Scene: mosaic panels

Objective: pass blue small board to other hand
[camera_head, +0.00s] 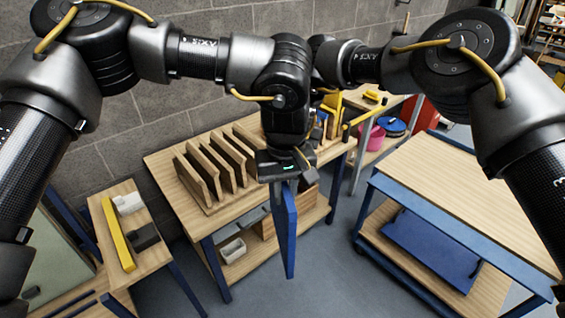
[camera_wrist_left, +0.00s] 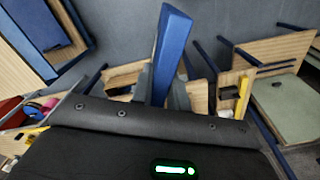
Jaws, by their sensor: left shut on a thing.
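The blue small board (camera_head: 288,232) hangs down, long and nearly upright, from my left gripper (camera_head: 283,180) in the middle of the head view. The left gripper is shut on its upper end. In the left wrist view the blue board (camera_wrist_left: 172,50) stands out from between the gripper's fingers (camera_wrist_left: 162,98). My right arm comes in from the right and reaches behind the left wrist; its gripper is hidden there.
A wooden bench (camera_head: 160,160) with a slotted rack of several upright boards (camera_head: 215,165) stands behind the held board. A blue-framed cart (camera_head: 440,165) is at the right, with a blue panel (camera_head: 430,248) on its lower shelf. A small side table (camera_head: 155,258) stands left. Open floor lies below the board.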

